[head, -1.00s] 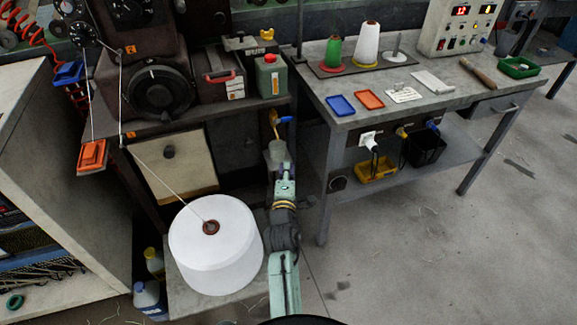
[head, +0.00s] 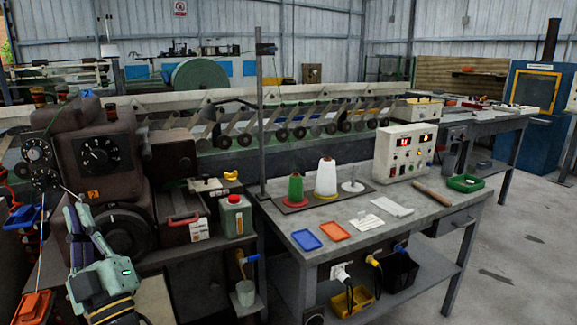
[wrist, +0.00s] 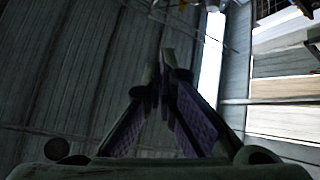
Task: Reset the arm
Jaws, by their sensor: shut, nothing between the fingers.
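My gripper (head: 73,207) is raised at the lower left in the head view, in front of the dark brown machine (head: 95,150). Its mint-green body and purple-padded fingers point upward. In the wrist view the two fingers (wrist: 164,62) come together at their tips, with nothing between them. Behind them are dark corrugated sheeting and bright strips. The gripper is shut and empty.
A grey workbench (head: 410,227) at the right carries a green cone (head: 295,188), a white cone (head: 326,177), a blue tray (head: 306,240), an orange tray (head: 335,231) and a control box (head: 404,152). Clear floor (head: 530,240) lies at the far right.

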